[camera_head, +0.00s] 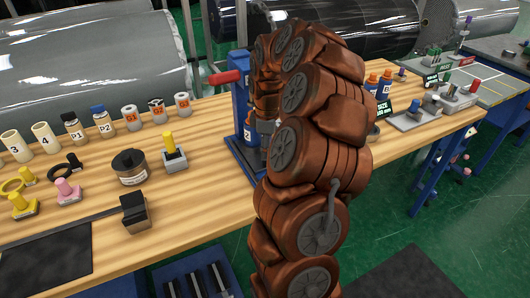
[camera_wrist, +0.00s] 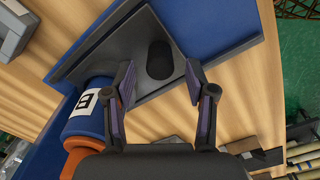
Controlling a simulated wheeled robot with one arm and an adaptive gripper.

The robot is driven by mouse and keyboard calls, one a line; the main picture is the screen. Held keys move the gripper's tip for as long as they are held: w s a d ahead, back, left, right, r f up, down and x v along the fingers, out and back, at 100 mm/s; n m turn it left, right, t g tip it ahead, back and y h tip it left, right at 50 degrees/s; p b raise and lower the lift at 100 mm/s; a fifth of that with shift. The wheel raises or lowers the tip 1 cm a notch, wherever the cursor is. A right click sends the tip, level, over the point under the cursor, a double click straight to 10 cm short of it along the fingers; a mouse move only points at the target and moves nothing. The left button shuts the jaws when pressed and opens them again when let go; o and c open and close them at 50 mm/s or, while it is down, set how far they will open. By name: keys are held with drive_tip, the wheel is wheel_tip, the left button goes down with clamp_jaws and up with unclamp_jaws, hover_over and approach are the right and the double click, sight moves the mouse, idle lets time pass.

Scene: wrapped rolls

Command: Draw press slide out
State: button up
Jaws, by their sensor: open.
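The blue press (camera_head: 243,118) with a red handle (camera_head: 224,77) stands on the wooden bench, partly hidden behind my copper-coloured arm in the head view. In the wrist view, a dark grey plate (camera_wrist: 150,105), which looks like the press slide, lies against a blue base (camera_wrist: 215,25). A dark rounded spot (camera_wrist: 159,58), a knob or a recess, shows on the plate. My gripper (camera_wrist: 159,72) is open, its fingers on either side of that spot with gaps to both. Contact with the plate cannot be told. My gripper is hidden behind my arm in the head view.
A blue-and-orange cylinder with a white label (camera_wrist: 84,103) stands close to the left finger in the wrist view. A stand with a yellow handle (camera_head: 174,155) and several rolls and stamps are left of the press. A black block (camera_head: 135,213) sits near the bench's front edge.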

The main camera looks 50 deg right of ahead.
drive_tip(key=shift+f, duration=1.45)
clamp_jaws()
